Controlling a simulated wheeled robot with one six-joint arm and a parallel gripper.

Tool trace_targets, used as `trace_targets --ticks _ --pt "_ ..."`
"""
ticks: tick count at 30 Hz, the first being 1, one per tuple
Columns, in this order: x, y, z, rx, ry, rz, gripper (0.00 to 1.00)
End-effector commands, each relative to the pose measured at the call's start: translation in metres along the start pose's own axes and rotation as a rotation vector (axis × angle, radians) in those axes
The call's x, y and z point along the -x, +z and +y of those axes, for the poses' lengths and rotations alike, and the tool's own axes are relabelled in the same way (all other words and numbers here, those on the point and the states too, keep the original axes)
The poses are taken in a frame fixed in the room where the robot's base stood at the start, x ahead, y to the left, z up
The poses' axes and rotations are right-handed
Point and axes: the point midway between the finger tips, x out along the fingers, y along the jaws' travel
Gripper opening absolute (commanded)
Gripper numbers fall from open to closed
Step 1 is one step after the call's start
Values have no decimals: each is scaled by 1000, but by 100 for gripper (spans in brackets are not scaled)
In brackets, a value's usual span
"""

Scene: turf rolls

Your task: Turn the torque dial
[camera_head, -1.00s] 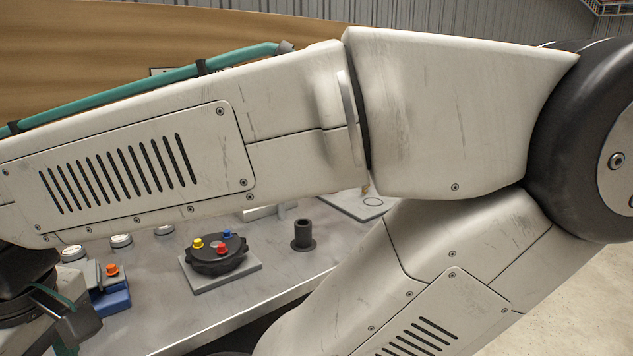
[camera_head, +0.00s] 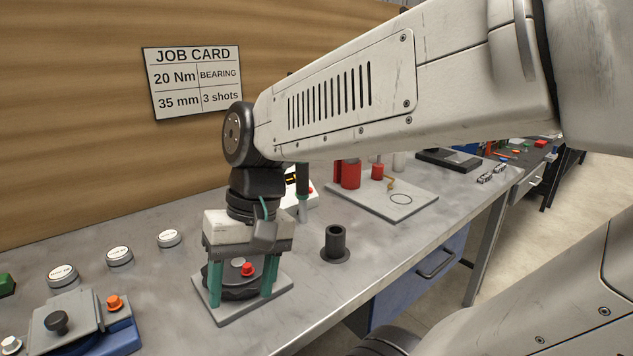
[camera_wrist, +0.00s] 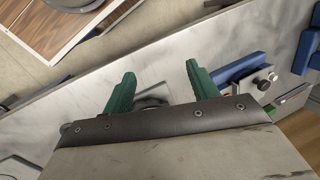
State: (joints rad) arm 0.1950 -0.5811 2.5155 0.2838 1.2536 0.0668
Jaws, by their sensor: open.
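No thing in view carries a readable torque dial label. A black round piece (camera_head: 238,292) with a red knob (camera_head: 247,269) sits on a grey plate (camera_head: 265,303) on the bench. My gripper (camera_head: 242,288) points down over this piece, its green fingers apart to left and right of it; I cannot tell whether they touch it. In the wrist view the open gripper (camera_wrist: 160,75) has nothing held between its fingertips; a dark curved edge shows low between them. A white unit (camera_head: 299,192) with a yellow and black mark stands behind my wrist, mostly hidden.
A black upright tube (camera_head: 335,242) stands right of my gripper. A blue fixture (camera_head: 112,338) with an orange knob is at front left, near several white round buttons (camera_head: 120,256). A plate with red cylinders (camera_head: 350,174) lies further back. A job card (camera_head: 193,82) hangs on the wooden panel.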

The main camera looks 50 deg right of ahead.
Motion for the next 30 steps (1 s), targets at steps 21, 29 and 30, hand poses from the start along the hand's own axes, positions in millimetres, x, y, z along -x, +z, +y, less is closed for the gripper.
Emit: trace_targets --ticks 21,29,30 --pt "50 -269 276 -1768 -1642 -120 59" --pt "73 -284 328 -1868 -1912 -106 59" --pt "74 -288 327 -1869 -1918 -107 59"
